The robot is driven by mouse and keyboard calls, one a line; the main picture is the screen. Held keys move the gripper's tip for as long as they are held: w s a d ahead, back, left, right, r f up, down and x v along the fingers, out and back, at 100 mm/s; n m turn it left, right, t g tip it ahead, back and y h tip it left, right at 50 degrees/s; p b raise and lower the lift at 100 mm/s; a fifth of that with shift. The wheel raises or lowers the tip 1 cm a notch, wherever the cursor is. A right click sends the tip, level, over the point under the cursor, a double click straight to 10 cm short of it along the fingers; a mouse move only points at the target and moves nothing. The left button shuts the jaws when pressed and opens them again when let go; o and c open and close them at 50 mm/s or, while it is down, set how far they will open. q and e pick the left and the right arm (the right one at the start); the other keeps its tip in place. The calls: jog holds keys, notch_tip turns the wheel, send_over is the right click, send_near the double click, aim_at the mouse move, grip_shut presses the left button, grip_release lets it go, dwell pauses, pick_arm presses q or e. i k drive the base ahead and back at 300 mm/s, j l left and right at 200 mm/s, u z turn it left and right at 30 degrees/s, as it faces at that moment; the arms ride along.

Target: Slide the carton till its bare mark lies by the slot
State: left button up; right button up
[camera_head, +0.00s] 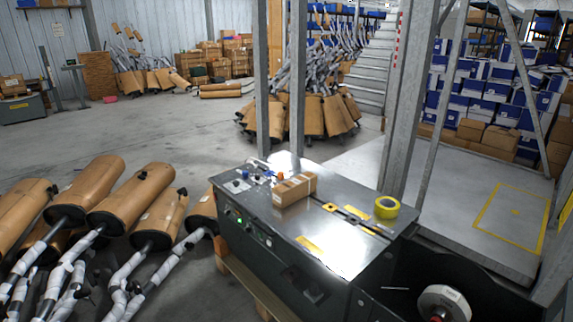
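A small brown carton (295,190) lies on the dark metal top of a bench-like machine (345,250), left of the middle of that top. A pale patch shows on the carton, but it is too small to tell whether it is the bare mark. Neither of my grippers is in view, and nothing touches the carton from above.
A yellow tape roll (387,207) sits right of the slot. Small loose items (255,173) lie left of the carton. A yellow label (309,245) marks the front edge. Steel posts (297,80) stand behind. Wrapped mufflers (133,199) crowd the floor at left. A white reel (443,303) is at lower right.

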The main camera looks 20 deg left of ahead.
aim_at(285, 195)
jog(key=i+j+u, duration=0.1)
jog(key=i+j, duration=0.85)
jog(key=j, duration=0.2)
jog(key=i+j+u, duration=0.1)
jog(key=i+j, duration=0.85)
jog(key=j, duration=0.1)
